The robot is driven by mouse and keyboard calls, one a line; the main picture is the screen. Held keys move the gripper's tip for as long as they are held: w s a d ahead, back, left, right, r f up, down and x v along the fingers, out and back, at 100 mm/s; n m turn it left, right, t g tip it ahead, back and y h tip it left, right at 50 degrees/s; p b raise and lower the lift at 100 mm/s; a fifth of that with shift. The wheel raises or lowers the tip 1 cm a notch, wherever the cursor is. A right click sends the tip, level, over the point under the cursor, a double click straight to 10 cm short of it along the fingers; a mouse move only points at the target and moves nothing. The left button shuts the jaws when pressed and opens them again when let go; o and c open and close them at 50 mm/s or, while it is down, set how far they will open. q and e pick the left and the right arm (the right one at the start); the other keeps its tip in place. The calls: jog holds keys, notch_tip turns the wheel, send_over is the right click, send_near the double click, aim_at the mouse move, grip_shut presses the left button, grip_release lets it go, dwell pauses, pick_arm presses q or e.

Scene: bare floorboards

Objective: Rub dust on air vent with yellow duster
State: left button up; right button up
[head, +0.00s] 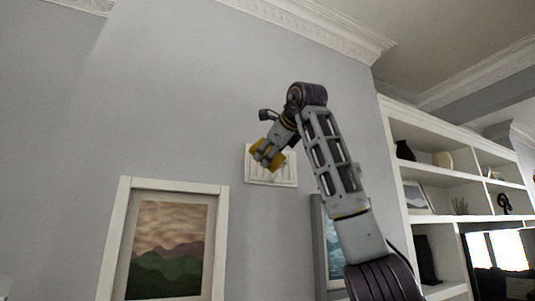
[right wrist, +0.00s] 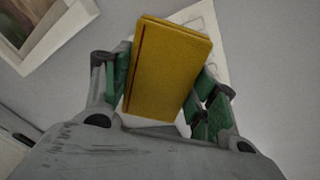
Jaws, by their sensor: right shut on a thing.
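The white air vent (head: 284,178) is on the grey wall, partly hidden by my right gripper. In the right wrist view a white panel corner (right wrist: 203,22) shows behind the duster. My right gripper (head: 269,152) is raised in front of the vent and is shut on the yellow duster (right wrist: 168,68). The duster is a flat block between the green finger pads, and it also shows in the head view (head: 262,158) over the vent's upper left part. I cannot tell whether it touches the vent. Dust is not clearly visible. My left gripper is not in view.
A white-framed landscape picture (head: 168,245) hangs left of and below the vent. A second picture (head: 333,240) is partly hidden behind my right arm. White shelves (head: 455,160) with several ornaments stand at the right. The wall left of the vent is bare.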

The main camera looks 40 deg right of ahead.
jog(key=shift+r+t, duration=0.15)
jog(key=shift+t, duration=0.15)
jog(key=shift+s+d+r+t, duration=0.15)
jog(key=shift+d+t, duration=0.15)
jog(key=shift+d, duration=0.15)
jog(key=shift+a+r+t, duration=0.1)
jog(key=shift+a+t, duration=0.15)
jog(key=shift+t, duration=0.25)
jog(key=shift+d+t+h, duration=0.1)
jog(key=shift+t+h, duration=0.3)
jog(key=shift+w, duration=0.25)
jog(key=shift+p+x, duration=0.5)
jog(key=shift+x, duration=2.35)
jog(key=shift+x, duration=1)
